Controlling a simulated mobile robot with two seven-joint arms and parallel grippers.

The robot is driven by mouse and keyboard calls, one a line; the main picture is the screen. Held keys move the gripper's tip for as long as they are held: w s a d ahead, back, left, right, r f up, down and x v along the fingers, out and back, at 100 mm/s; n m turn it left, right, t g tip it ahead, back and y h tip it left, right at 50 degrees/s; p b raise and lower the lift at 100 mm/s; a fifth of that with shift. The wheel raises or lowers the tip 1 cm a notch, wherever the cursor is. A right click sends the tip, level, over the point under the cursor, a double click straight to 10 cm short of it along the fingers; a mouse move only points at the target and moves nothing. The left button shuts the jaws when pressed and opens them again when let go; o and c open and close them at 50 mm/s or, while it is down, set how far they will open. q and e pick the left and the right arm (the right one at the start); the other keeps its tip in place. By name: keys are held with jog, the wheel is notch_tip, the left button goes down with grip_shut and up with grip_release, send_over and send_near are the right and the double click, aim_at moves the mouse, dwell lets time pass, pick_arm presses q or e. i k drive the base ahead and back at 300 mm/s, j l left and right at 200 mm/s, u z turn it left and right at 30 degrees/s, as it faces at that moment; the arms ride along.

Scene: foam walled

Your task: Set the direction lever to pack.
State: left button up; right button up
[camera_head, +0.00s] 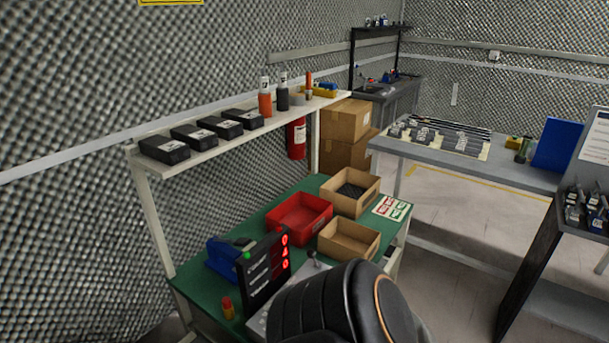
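A small lever with a dark round knob (312,256) stands up from a light grey plate (318,267) on the green workbench. My black arm link with an orange ring covers much of the plate, so the lever's base, its markings and its set position cannot be read. Left of it stands a black panel (264,275) with red lit digits, a green button on top and white labels too small to read. Neither of my grippers shows in the head view.
A red bin (299,218) and two cardboard trays (350,192) (348,238) stand on the green bench (218,300), with a blue device (224,259) at its left. A shelf (143,157) with black boxes and bottles hangs above. A grey table (470,166) stands at the right.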

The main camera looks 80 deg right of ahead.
aim_at(311, 252)
jog(key=z, duration=2.6)
